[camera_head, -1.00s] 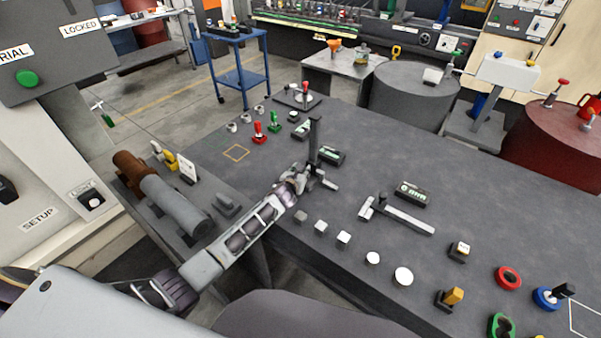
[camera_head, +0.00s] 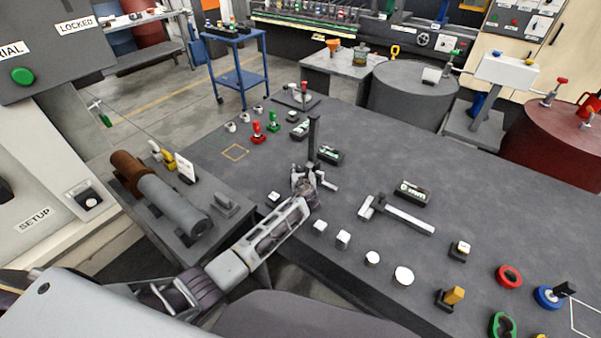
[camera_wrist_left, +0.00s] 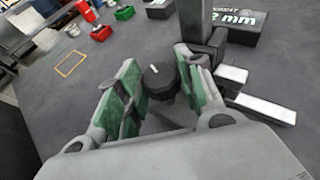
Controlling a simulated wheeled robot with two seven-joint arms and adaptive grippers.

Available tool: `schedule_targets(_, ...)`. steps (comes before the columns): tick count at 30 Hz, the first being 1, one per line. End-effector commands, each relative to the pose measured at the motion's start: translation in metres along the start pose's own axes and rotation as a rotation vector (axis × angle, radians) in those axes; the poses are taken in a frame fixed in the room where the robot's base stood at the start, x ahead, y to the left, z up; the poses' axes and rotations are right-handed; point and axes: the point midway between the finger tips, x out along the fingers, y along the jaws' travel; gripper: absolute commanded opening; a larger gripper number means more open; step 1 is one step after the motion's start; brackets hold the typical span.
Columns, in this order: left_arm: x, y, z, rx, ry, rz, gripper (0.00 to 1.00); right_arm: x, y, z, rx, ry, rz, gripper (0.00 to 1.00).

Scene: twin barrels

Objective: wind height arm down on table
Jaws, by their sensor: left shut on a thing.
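The height gauge is a dark upright post (camera_head: 313,137) on the table (camera_head: 440,160), with a display (camera_head: 330,155) behind it reading in mm. In the left wrist view the post (camera_wrist_left: 196,25) rises beyond my fingers, and a pale arm piece (camera_wrist_left: 265,108) sits low to its right. A round black knob (camera_wrist_left: 160,80) with a white mark is between my green-padded fingers. My left gripper (camera_head: 304,178) is shut on this knob at the near side of the post; it also shows in the left wrist view (camera_wrist_left: 160,88). My right gripper is out of view.
A second gauge with a pale T-shaped bar (camera_head: 400,215) and display (camera_head: 412,192) lies to the right. Several pale buttons line the near table edge. Red (camera_head: 257,132) and green (camera_head: 273,122) levers stand behind left. The table's middle right is clear.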

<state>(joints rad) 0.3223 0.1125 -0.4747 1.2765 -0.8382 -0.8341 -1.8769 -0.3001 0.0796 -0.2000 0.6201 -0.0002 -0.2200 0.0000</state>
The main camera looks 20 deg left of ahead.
Motion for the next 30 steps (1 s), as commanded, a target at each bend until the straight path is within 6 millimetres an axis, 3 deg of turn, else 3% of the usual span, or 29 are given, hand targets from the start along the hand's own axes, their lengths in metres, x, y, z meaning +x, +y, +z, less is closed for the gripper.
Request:
schedule_targets(11, 0.0, -0.001, 0.0, -0.043, 0.0, 0.107, 0.13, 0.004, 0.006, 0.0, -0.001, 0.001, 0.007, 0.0)
schedule_targets(25, 0.0, -0.001, -0.001, -0.048, 0.001, 0.117, 0.13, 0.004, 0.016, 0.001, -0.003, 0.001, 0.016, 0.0)
schedule_targets(26, 0.0, -0.001, -0.001, -0.048, 0.001, 0.117, 0.41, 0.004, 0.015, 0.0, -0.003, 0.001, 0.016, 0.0)
schedule_targets(30, 0.0, -0.001, -0.001, -0.048, 0.001, 0.117, 0.59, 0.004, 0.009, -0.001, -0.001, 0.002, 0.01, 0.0)
